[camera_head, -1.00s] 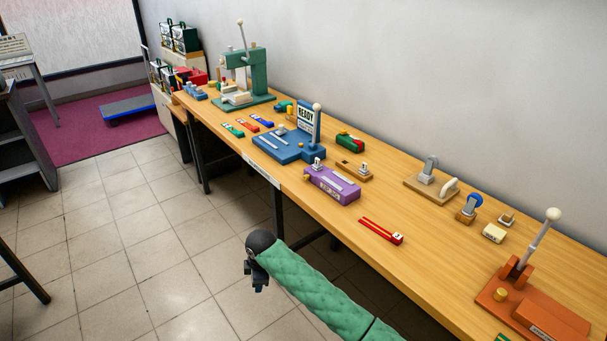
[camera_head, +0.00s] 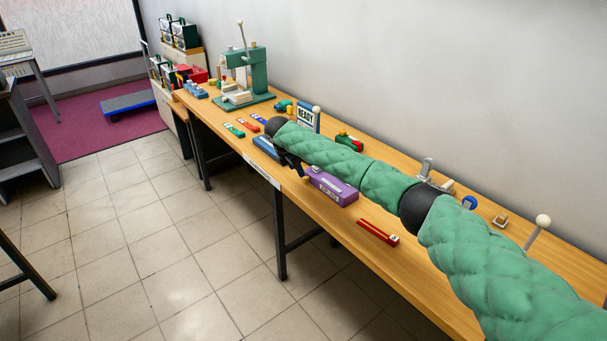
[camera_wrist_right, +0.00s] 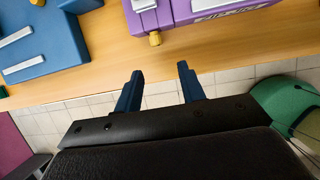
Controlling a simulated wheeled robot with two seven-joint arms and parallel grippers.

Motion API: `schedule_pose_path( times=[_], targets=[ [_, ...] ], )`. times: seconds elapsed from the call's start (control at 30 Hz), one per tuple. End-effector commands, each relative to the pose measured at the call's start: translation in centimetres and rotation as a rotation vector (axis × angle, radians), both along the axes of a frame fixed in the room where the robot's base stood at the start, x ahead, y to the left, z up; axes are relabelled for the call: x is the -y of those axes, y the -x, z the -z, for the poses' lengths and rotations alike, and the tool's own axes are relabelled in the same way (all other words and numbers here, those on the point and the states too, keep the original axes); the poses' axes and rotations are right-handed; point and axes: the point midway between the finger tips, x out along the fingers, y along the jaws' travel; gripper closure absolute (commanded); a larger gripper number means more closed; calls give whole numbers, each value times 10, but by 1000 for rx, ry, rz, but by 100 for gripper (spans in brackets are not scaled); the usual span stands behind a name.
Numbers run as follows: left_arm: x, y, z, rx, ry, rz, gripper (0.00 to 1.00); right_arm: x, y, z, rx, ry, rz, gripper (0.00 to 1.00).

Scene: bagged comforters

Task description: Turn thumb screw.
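A purple fixture (camera_head: 331,188) sits at the table's front edge; it also shows at the top of the right wrist view (camera_wrist_right: 215,14). A small brass thumb screw (camera_wrist_right: 155,39) sticks out of its near side in the wrist view. My right gripper (camera_head: 295,166) hangs by the table's front edge, left of the purple fixture. In the wrist view its two dark blue fingers (camera_wrist_right: 159,70) are spread and empty, pointing toward the screw with a gap before it. My left gripper is not in view.
A blue fixture (camera_wrist_right: 40,40) stands left of the purple one, with a READY sign (camera_head: 307,117) behind. A red tool (camera_head: 378,232) lies to the right on the wooden table (camera_head: 335,222). A green press (camera_head: 258,75) stands farther back. My right arm covers much of the table.

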Motion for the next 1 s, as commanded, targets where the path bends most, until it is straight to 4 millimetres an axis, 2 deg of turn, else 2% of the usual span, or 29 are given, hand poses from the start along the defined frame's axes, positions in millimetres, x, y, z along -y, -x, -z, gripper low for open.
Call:
schedule_pose_path(
  times=[0.1, 0.2, 0.7, 1.0],
  targets=[
    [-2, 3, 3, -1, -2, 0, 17, 8, -8, -11, 3, 15, -3, 60],
    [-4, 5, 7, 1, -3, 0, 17, 10, -11, -9, 3, 18, -5, 60],
    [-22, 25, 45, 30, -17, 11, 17, 27, -27, 48, 2, 17, -4, 60],
    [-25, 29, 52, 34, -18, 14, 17, 30, -30, 59, 4, 16, -5, 60]
  ],
)
